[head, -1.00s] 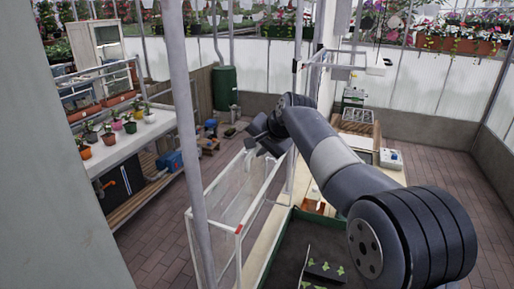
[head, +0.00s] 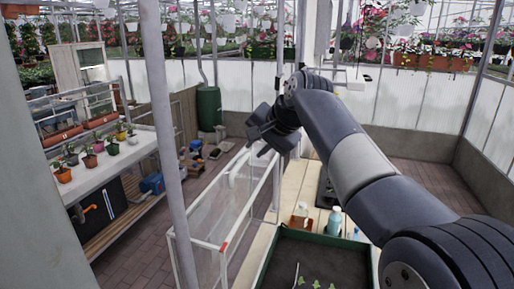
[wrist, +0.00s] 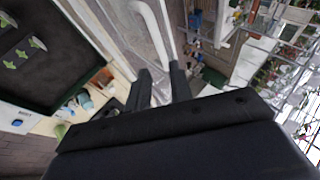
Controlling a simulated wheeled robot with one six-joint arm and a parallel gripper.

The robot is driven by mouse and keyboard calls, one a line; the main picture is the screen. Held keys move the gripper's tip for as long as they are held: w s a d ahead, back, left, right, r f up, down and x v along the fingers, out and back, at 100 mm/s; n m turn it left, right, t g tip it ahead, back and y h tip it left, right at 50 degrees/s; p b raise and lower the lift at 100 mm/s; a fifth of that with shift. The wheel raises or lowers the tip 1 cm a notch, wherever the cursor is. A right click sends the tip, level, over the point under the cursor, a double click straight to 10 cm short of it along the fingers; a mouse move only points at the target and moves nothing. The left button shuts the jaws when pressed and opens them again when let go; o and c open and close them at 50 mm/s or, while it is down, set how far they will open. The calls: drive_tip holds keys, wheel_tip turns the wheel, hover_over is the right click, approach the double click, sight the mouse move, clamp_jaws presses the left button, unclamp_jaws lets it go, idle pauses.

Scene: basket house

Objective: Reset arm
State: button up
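My gripper (head: 265,128) is at the end of my raised arm, which reaches from the lower right of the head view to its middle. It hangs in the air in front of the clear-walled frame (head: 225,205). In the wrist view my gripper (wrist: 161,70) shows two dark fingers standing apart, and I see nothing held between them.
A dark green-edged planter bed (head: 310,240) with small seedlings lies below my arm. Bottles (head: 334,220) stand on the wooden top behind it. A potted-plant bench (head: 110,160) is at left, with a metal post (head: 165,130) nearer. Brick floor is open at right.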

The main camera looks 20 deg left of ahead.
sight(243, 163)
drive_tip(key=shift+f, duration=0.1)
drive_tip(key=p+x, duration=0.2)
drive_tip(key=x, duration=0.8)
drive_tip(key=shift+w+a+f, duration=0.15)
drive_tip(key=shift+a+f, duration=0.1)
drive_tip(key=shift+d, duration=0.3)
